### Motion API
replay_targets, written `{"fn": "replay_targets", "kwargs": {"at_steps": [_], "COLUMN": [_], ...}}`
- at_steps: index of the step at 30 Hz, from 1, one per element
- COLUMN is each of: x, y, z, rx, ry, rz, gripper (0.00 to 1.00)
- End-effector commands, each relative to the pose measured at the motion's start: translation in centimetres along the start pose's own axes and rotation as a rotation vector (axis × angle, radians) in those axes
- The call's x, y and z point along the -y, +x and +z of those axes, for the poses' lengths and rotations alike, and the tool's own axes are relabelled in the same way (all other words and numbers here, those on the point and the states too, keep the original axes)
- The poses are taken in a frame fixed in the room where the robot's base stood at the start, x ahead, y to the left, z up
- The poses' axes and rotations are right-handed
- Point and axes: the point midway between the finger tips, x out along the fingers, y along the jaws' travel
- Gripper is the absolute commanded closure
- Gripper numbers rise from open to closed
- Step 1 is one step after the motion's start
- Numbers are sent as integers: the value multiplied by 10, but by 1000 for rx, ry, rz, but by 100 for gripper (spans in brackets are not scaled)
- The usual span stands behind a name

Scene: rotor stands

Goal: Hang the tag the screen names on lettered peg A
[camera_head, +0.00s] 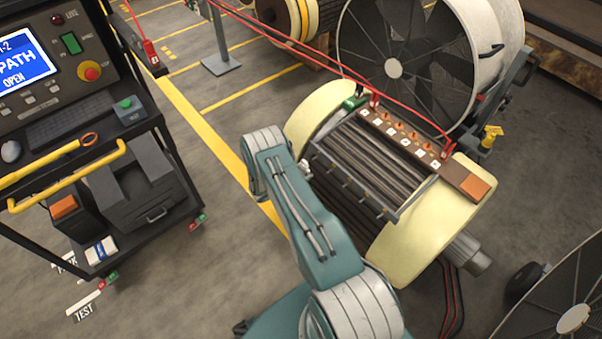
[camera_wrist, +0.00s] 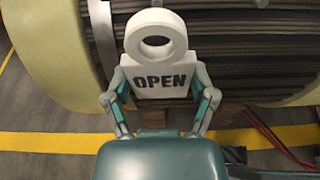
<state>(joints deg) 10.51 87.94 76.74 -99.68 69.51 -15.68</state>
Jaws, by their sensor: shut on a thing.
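My gripper (camera_wrist: 160,92) is shut on a white tag (camera_wrist: 168,64) marked OPEN, one finger at each side. The tag has a round ring at its top, toward the rotor. In the head view a small white part (camera_head: 304,169) shows past my arm at the rotor's left side; the gripper is mostly hidden there. The screen (camera_head: 25,62) shows a partly cut-off text with "PATH" and "OPEN". A dark rail (camera_head: 352,184) with several small pegs crosses the rotor's front. Its letters cannot be read.
The rotor (camera_head: 412,235) has pale yellow end rings. A brown strip (camera_head: 400,138) with several orange knobs and white lettered squares lies along its top. Red cables run above it. A fan housing (camera_head: 405,60) stands behind. The console cart (camera_head: 150,190) is at left, with floor between.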

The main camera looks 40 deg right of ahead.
Motion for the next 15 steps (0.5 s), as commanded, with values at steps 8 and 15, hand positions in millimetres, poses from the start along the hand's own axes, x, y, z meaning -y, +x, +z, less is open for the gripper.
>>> {"fn": "replay_targets", "kwargs": {"at_steps": [8,15], "x": [0,0], "y": [12,22], "z": [4,6], "rx": [1,0], "ry": [1,0], "rz": [0,-2], "gripper": [54,54]}}
